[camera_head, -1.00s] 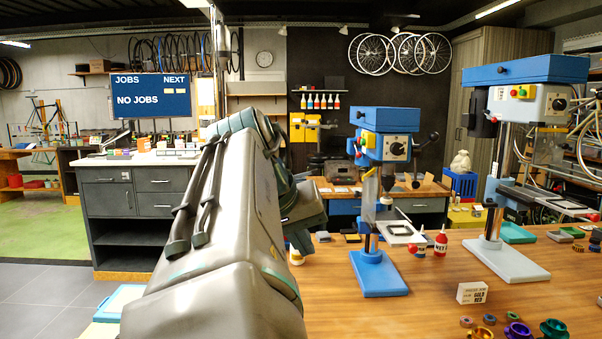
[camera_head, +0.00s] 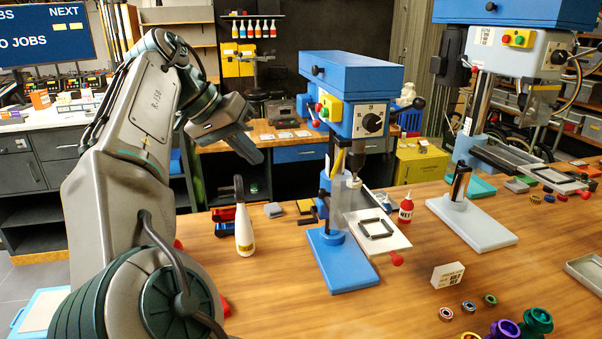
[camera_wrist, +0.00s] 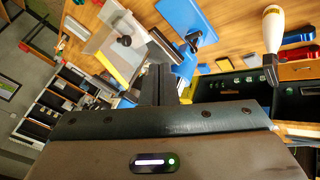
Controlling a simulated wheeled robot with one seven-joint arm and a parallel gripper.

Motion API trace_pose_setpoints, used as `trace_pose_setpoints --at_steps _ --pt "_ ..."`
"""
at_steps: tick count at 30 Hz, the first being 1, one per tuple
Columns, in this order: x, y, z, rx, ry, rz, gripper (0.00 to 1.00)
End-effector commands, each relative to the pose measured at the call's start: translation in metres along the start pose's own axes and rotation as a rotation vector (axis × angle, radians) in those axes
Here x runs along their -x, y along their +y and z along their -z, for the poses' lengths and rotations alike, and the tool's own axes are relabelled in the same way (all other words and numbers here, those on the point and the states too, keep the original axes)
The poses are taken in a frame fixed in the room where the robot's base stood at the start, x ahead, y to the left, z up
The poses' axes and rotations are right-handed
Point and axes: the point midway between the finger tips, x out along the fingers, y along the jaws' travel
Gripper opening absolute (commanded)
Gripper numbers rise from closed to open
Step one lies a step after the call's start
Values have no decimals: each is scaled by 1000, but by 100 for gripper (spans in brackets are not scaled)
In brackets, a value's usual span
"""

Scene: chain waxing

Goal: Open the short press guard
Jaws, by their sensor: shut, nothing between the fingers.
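The short blue drill press (camera_head: 350,90) stands on the wooden bench on a blue base (camera_head: 343,262). A see-through guard panel (camera_head: 352,208) hangs upright below its head, in front of the column and beside the chuck. A pale plate with a dark square frame (camera_head: 377,228) and a red knob (camera_head: 396,259) juts out to the right of it. My gripper (camera_head: 258,158) is left of the press, apart from it, pointing down and right. In the wrist view my gripper (camera_wrist: 156,82) has its dark fingers together and empty, with the blue base (camera_wrist: 190,22) beyond them.
A taller press (camera_head: 520,60) stands to the right. A white bottle (camera_head: 244,232) stands left of the short press and a red bottle (camera_head: 405,210) to its right.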

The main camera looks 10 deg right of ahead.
Motion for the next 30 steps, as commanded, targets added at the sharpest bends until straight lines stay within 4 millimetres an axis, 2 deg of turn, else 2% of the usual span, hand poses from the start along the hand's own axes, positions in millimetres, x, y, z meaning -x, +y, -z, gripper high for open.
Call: trace_pose_setpoints --at_steps 6,16,21,30 --pt "-43 7 5 -20 -15 -10 0" --pt "-103 7 4 -15 -11 -8 0" --pt "-111 30 4 -15 -9 -6 0" --pt "-118 42 4 -15 -7 -7 0"
